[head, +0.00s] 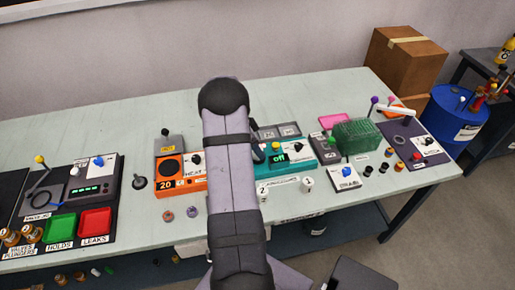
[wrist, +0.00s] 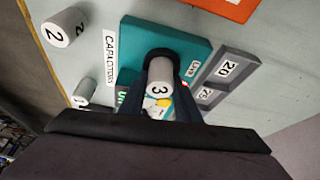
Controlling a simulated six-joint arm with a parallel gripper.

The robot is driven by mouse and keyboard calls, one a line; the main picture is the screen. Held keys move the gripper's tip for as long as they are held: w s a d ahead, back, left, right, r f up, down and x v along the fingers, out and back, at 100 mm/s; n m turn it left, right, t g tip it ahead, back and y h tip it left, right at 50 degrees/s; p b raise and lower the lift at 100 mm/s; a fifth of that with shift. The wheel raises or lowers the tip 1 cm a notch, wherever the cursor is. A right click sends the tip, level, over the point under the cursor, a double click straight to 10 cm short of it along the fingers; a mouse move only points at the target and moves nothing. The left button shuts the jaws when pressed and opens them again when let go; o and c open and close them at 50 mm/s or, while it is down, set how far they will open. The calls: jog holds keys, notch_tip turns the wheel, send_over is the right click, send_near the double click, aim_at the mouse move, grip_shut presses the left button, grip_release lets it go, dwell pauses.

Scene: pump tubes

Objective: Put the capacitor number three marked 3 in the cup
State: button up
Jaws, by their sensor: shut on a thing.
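The capacitor marked 3 (wrist: 160,76) is a light grey cylinder. It is between the dark fingers of my gripper (wrist: 160,84), which are shut on it. In the wrist view it is over the teal device (wrist: 140,32), and a dark rounded shape surrounds its far end. I cannot tell whether that shape is the cup's rim or part of the fingers. The teal device, with its lit "off" display, also shows in the head view (head: 300,152). My arm hides the gripper's grip and the capacitor marked 3 in the head view.
Capacitor 2 (head: 262,189) and capacitor 1 (head: 307,184) stand near the CAPACITORS label (head: 284,182). An orange device (head: 180,184) stands left of my arm. Grey labelled trays (wrist: 226,70) lie beside the teal device. The table (head: 120,145) is clear behind the devices.

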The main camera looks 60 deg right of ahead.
jog(key=shift+f, duration=0.2)
jog(key=o, duration=1.1)
jog(key=shift+r, duration=0.1)
jog(key=shift+r, duration=0.15)
jog(key=b+v, duration=0.2)
jog(key=v, duration=1)
jog(key=shift+w, duration=0.1)
